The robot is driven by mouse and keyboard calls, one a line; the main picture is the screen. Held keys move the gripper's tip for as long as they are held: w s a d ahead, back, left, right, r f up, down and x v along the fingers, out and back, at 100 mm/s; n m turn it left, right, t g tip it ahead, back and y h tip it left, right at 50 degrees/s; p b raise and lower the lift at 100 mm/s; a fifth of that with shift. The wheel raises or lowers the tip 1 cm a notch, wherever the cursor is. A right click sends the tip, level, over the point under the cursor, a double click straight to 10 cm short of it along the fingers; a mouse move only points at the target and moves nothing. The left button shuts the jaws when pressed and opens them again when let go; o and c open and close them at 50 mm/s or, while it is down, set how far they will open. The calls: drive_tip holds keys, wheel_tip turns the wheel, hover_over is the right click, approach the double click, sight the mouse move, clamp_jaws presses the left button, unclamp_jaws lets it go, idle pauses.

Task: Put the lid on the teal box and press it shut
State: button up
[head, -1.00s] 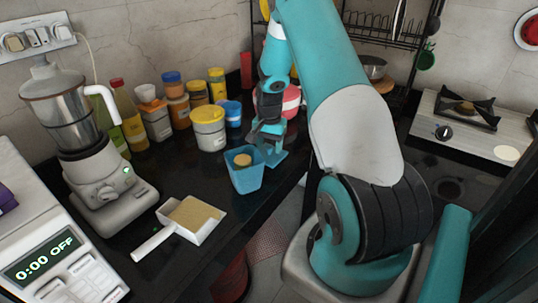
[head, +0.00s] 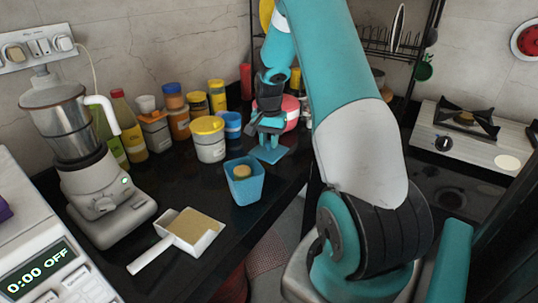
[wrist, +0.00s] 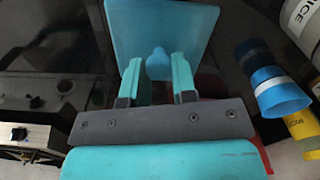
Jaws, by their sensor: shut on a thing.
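The teal box (head: 246,189) stands open and upright on the black counter, with a round tan thing (head: 242,171) inside. The flat teal lid (head: 268,155) is behind and to the right of the box, apart from it in the picture. My gripper (head: 268,127) is above the lid. In the wrist view, my gripper (wrist: 157,68) has its two fingers around the knob (wrist: 158,62) of the lid (wrist: 165,25). I cannot tell whether the lid is clear of the counter. The box does not show in the wrist view.
A yellow-lidded jar (head: 209,140) and a blue cup (head: 231,125) stand behind the box. A white scoop (head: 195,233) lies front left, near the mixer (head: 98,190). A red-and-white round thing (head: 290,112) is behind my gripper. The counter's right edge is close to the lid.

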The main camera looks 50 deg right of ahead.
sight(269, 141)
wheel_tip(269, 141, up, 13)
drive_tip(key=b, duration=0.1)
drive_tip(key=s+a+r+p, duration=0.2)
drive_tip(key=a+r, duration=0.3)
drive_tip(key=a, duration=0.2)
drive_tip(key=s+a+f+b, duration=0.1)
drive_tip(key=a+f+b, duration=0.2)
drive_tip(key=a, duration=0.4)
drive_tip(key=shift+a+f, duration=0.15)
drive_tip(key=shift+f, duration=0.55)
